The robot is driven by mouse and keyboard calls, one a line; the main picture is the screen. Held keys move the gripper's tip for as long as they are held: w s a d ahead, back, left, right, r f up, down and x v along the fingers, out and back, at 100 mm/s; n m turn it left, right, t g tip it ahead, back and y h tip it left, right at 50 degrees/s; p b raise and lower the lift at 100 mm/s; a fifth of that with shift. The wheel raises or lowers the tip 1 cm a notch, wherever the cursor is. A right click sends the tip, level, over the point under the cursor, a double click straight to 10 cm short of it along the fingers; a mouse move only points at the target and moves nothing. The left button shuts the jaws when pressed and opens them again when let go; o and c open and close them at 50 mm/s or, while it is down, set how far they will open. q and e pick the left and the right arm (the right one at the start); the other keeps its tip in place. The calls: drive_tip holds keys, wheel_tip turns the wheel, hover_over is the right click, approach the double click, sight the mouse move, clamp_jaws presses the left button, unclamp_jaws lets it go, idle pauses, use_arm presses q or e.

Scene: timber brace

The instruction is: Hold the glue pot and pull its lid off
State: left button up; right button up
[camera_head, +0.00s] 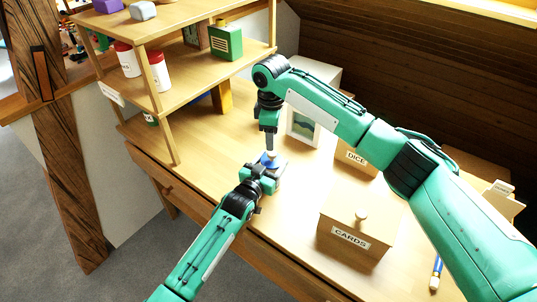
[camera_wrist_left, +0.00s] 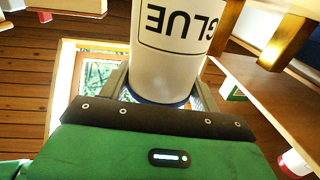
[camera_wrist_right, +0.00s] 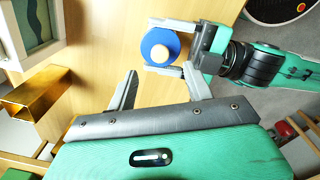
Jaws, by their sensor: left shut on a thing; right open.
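The glue pot is a white cylinder with a GLUE label; its body (camera_wrist_left: 172,45) fills the upper middle of the left wrist view, lettering upside down. Its round blue lid (camera_wrist_right: 152,40) with a pale knob (camera_wrist_right: 161,53) shows from above in the right wrist view. My left gripper (camera_head: 268,168) is shut on the pot, one finger on each side; it also shows in the right wrist view (camera_wrist_right: 163,45). My right gripper (camera_head: 271,140) points down above the lid, open and empty. In the right wrist view its fingertips (camera_wrist_right: 162,82) are apart from the knob.
A CARDS box (camera_head: 345,215) with a knob stands right of the pot, and a DICE box (camera_head: 357,158) behind it. A picture frame (camera_head: 303,126) stands near my right forearm. A shelf unit (camera_head: 170,95) rises at the left. The tabletop left of the pot is clear.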

sight(272, 153)
drive_tip(key=n, duration=0.2)
drive_tip(key=r+n, duration=0.1)
drive_tip(key=shift+s+a+r+t, duration=0.1)
drive_tip(key=shift+s+a+t, duration=0.15)
drive_tip(key=shift+s+t, duration=0.15)
drive_tip(key=s+a+r+n+t+h, duration=0.2)
drive_tip(key=s+r+n+t, duration=0.15)
drive_tip(key=n, duration=0.85)
drive_tip(key=x, duration=1.2)
drive_tip(key=shift+s+d+f, duration=0.1)
drive_tip(key=shift+s+f, duration=0.1)
drive_tip(key=shift+s, duration=0.15)
clamp_jaws()
drive_tip(key=shift+r, duration=0.1)
